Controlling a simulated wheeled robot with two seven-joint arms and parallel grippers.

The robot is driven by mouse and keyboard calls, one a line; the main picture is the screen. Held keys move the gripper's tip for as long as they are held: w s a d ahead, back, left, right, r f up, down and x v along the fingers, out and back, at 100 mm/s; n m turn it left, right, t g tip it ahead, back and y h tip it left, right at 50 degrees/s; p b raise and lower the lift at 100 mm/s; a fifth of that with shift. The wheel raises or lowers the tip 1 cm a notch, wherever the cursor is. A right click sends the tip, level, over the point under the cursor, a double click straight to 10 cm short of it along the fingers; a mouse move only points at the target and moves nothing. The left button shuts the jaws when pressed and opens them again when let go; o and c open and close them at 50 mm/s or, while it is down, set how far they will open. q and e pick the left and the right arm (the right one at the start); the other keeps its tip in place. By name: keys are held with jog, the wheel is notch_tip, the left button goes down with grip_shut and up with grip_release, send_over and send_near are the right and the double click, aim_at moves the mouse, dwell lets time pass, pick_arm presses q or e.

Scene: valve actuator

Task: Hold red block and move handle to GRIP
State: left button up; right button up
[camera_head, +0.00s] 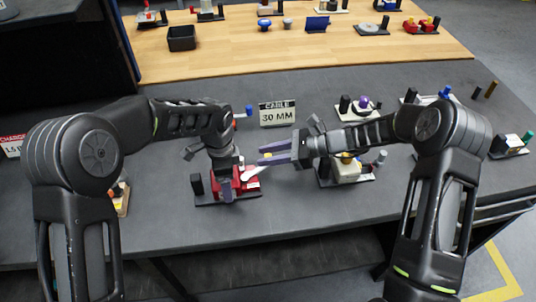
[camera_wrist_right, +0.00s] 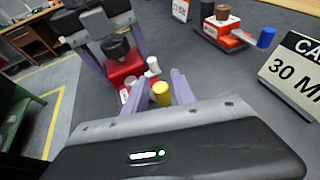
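The red block (camera_head: 237,186) sits on a dark base on the grey table, under my left gripper (camera_head: 225,176). In the right wrist view, the left gripper's two purple fingers reach down on both sides of the red block (camera_wrist_right: 124,72) and appear to hold it. A white handle (camera_head: 256,172) sticks out to the right of the block. My right gripper (camera_head: 273,154) is open, its fingers pointing left, just above and right of the handle. In the right wrist view, a yellow knob (camera_wrist_right: 161,93) and a white cylinder (camera_wrist_right: 153,67) show between or beyond its fingertips. GRIP marking is not readable.
A sign reading CABLE 30 MM (camera_head: 278,114) stands behind the grippers. A cream device (camera_head: 346,171) sits close below my right forearm. More devices stand at the right, and a wooden table (camera_head: 210,65) with several items is at the back. The table front is clear.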

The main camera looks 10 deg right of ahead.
grip_shut()
dwell(1.1)
